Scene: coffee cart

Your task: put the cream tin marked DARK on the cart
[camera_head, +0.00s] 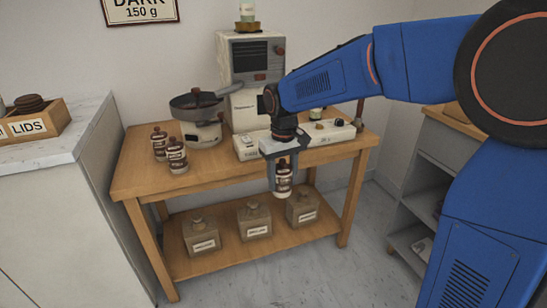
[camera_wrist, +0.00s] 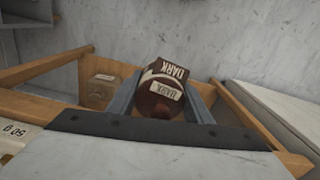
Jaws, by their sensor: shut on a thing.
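My gripper (camera_head: 283,172) points down at the front of the two-level wooden cart (camera_head: 215,178). It is shut on a brown and cream tin (camera_head: 284,182), held roughly upright. In the wrist view the tin (camera_wrist: 160,104) sits between both fingers of my gripper (camera_wrist: 164,100), and DARK reads upside down on it. In the head view the tin overlaps the cart top's front edge and the space below; I cannot tell its exact height or depth. Two similar tins (camera_head: 159,144) (camera_head: 177,157) stand on the cart's left part; their labels are too small to read.
A pot with a pan (camera_head: 203,103), a tall machine (camera_head: 247,62) and a pale flat device (camera_head: 249,146) stand along the cart's back. Bare top lies between the two tins and my gripper. A wall sign (camera_head: 141,9) reads DARK 150 g.

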